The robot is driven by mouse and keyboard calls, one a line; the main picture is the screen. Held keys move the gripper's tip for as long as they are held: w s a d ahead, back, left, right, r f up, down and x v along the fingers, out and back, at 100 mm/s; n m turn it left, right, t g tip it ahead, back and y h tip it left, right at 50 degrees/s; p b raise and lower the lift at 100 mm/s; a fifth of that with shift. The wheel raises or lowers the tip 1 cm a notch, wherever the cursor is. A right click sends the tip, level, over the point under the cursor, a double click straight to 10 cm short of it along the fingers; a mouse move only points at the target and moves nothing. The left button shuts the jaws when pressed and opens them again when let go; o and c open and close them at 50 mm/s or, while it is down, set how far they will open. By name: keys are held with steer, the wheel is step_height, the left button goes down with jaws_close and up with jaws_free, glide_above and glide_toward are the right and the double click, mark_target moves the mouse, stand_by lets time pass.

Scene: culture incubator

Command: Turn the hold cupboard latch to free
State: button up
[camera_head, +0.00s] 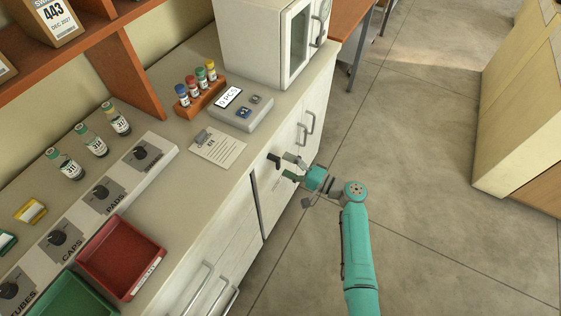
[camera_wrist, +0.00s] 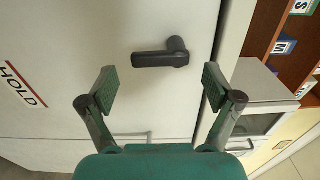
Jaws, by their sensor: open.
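The hold cupboard latch is a dark lever handle (camera_wrist: 160,58) on the pale cupboard door. In the wrist view its arm runs sideways to the left from a round pivot at its right end. It also shows in the head view (camera_head: 273,159) near the top of the cupboard front. My gripper (camera_wrist: 159,88) is open and empty, its two green-padded fingers spread wide on either side below the lever in the picture. In the head view my gripper (camera_head: 290,167) faces the door close to the latch. I see no contact with the lever.
A red-lined HOLD label (camera_wrist: 22,85) is on the door. Above the cupboard, the counter holds a paper card (camera_head: 218,148), a grey box (camera_head: 241,108), a vial rack (camera_head: 201,99) and a white incubator (camera_head: 262,45). The floor (camera_head: 420,140) to the right is clear.

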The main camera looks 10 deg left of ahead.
steer(key=v, duration=0.9)
steer(key=s+d+f+m+t+h, duration=0.25)
steer(key=s+f+h, duration=0.45)
steer(key=s+f, duration=0.6)
steer(key=s+d+f+h, duration=0.1)
steer(key=s+d+h, duration=0.2)
steer(key=s, duration=0.4)
steer(key=s+d+f+h, duration=0.1)
steer(key=s+d+h, duration=0.15)
steer(key=s, duration=0.45)
steer(key=s+d+r+n+t+h, duration=0.35)
steer(key=s+d+r, duration=0.35)
steer(key=s+r, duration=0.35)
steer(key=s+r+n+t, duration=0.1)
steer(key=s+r, duration=0.2)
steer(key=r, duration=0.5)
steer(key=s+d+r+n+t+h, duration=0.1)
steer(key=s+r, duration=0.3)
steer(key=r, duration=0.5)
steer(key=shift+r+n+t, duration=0.35)
steer(key=shift+n+t, duration=0.05)
steer(key=shift+n, duration=0.2)
